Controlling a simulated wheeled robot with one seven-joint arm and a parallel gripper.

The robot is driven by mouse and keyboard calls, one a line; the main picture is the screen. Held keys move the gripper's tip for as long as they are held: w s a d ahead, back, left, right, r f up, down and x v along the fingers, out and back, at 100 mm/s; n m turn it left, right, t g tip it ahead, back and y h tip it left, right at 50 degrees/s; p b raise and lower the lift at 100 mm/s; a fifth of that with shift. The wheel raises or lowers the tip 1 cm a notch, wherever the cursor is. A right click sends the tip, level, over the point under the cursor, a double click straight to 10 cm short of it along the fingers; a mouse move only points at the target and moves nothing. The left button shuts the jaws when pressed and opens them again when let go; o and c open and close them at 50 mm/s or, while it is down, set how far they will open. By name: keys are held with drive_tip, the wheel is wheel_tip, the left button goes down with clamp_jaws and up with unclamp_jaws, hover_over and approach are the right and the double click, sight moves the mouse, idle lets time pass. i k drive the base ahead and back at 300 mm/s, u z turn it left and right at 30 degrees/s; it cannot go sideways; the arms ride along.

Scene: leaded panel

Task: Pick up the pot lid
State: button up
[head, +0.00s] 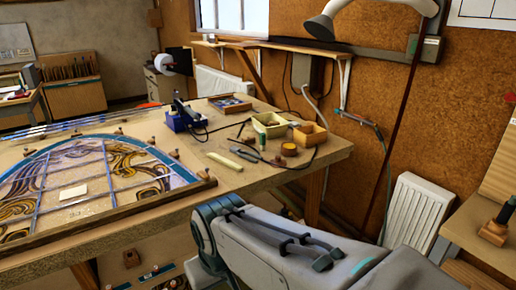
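A small round amber-brown pot or tin (289,149) stands near the right end of the workbench (215,205). Its top looks flat and reddish-brown, but it is too small to tell whether this is a separate lid. No other pot lid can be made out on the bench. My arm, in a grey cover, crosses the lower right in front of the bench's right end. My gripper is not in view.
A blue soldering station (184,117) stands behind. A leaded panel (85,185) covers the bench's left.

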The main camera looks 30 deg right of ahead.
sight(278, 160)
drive_tip(key=k, duration=0.55)
drive_tip(key=z, duration=0.85)
drive_tip(key=i, duration=0.7)
drive_tip(key=z, duration=0.7)
drive_tip(key=i, duration=0.8)
drive_tip(key=u, duration=0.45)
drive_tip(key=i, duration=0.7)
drive_tip(key=u, duration=0.5)
